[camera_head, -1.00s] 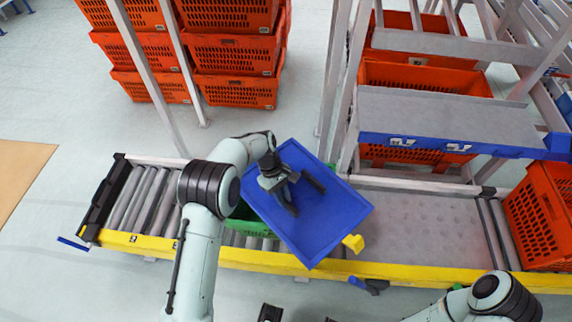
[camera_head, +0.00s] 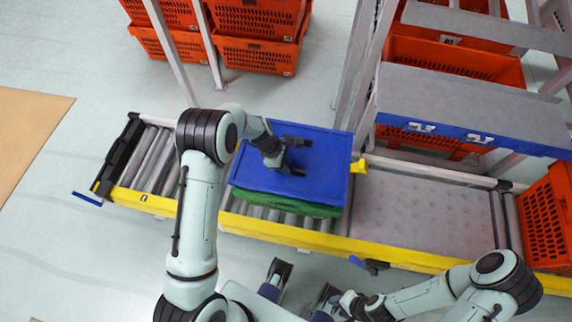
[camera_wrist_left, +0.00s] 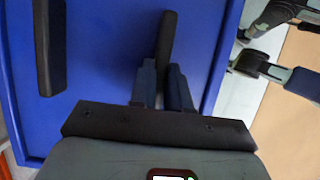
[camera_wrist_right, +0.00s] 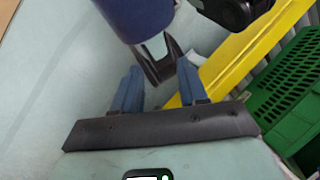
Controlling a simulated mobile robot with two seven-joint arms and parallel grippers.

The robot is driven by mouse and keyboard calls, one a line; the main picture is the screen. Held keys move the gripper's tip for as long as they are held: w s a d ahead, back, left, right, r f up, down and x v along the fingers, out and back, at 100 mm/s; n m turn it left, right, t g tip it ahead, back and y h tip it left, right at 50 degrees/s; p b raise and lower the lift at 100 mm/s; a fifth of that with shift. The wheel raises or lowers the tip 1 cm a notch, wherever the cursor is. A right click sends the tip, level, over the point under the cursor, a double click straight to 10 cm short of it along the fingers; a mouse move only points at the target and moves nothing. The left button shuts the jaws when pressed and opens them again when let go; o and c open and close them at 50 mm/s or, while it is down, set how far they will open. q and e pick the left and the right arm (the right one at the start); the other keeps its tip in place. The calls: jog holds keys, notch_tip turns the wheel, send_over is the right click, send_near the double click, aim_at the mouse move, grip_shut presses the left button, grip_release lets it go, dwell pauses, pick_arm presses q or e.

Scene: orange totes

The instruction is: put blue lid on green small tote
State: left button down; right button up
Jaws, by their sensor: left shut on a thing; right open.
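The blue lid (camera_head: 255,180) is level above the green small tote (camera_head: 290,206) on the conveyor, lined up with its sides. The tote's front shows below the lid's near edge; its top is hidden. I cannot tell whether the lid is fully seated. My left gripper (camera_head: 286,164) is shut on one of two black handles on the lid; the left wrist view shows its fingers (camera_wrist_left: 162,72) at that handle (camera_wrist_left: 166,40). My right gripper (camera_wrist_right: 160,78) is open and empty, in front of the conveyor. The tote's perforated green wall shows in the right wrist view (camera_wrist_right: 298,85).
The roller conveyor has a yellow front rail (camera_head: 245,228) and bare rollers at its left end. A grey plate (camera_head: 425,215) lies right of the tote, with an orange tote (camera_head: 548,225) beyond. A metal rack with a blue-edged shelf (camera_head: 465,140) stands behind at right.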

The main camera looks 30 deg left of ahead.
pick_arm(q)
jog(key=shift+f+b, duration=1.35)
jog(key=shift+f, duration=1)
pick_arm(e)
jog(key=shift+w+f+t, duration=0.15)
jog(key=shift+w+f, duration=0.15)
jog(key=shift+f, duration=0.35)
jog(key=shift+w+f+t, duration=0.15)
jog(key=shift+w+f, duration=0.15)
jog(key=shift+f, duration=0.3)
pick_arm(q)
jog(key=shift+s+f, duration=0.15)
jog(key=shift+f, duration=0.25)
pick_arm(e)
jog(key=shift+s+f, duration=0.1)
jog(key=shift+f, duration=0.05)
pick_arm(q)
jog(key=c, duration=1)
grip_release()
jog(key=shift+a+r, duration=0.1)
jog(key=shift+r, duration=0.15)
jog(key=p+v, duration=0.2)
jog(key=v, duration=1.1)
pick_arm(e)
jog(key=shift+s+r, duration=0.15)
jog(key=shift+r, duration=0.35)
jog(key=shift+s+r, duration=0.15)
jog(key=shift+r, duration=0.35)
pick_arm(q)
jog(key=shift+f, duration=0.1)
